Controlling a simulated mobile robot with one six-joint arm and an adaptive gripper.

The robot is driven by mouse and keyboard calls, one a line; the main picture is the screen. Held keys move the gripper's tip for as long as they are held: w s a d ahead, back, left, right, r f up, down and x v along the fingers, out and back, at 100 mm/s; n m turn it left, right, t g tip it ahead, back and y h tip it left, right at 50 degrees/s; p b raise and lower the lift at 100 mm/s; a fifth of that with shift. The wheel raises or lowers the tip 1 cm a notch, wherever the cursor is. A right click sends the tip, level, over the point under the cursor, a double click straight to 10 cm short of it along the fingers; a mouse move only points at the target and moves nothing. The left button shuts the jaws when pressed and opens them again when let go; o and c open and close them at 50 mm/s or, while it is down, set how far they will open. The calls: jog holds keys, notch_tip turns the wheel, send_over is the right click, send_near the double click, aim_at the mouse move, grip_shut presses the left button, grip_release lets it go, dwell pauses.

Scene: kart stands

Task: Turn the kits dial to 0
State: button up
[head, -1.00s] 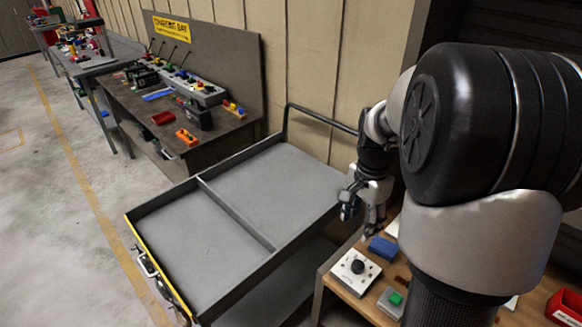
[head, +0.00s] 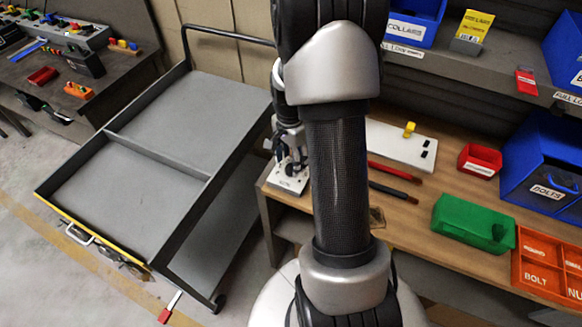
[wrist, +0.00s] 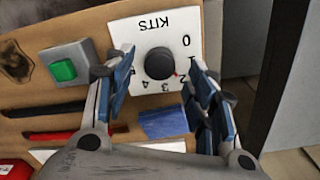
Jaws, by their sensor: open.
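The kits dial is a round black knob (wrist: 160,63) on a white plate (wrist: 156,25) marked KITS, upside down in the wrist view. A 0 shows at the plate's right, with 2, 3 and 4 below the knob. A small red mark at the knob's lower right points between the 0 and the 2, near the right finger. My gripper (wrist: 161,60) is open, with one finger on each side of the knob; I cannot tell if they touch it. In the head view my gripper (head: 291,158) is above the plate (head: 289,183), and my arm partly hides it.
A green button on a grey box (wrist: 68,66) is beside the plate, and a blue block (wrist: 163,123) lies close by. A green bin (head: 474,222) and a red bin (head: 480,160) stand on the bench. A grey cart (head: 155,215) is left of the bench.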

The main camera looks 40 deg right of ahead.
aim_at(291, 170)
jog(key=shift+f, duration=1.3)
jog(key=shift+c, duration=0.3)
jog(key=c, duration=1)
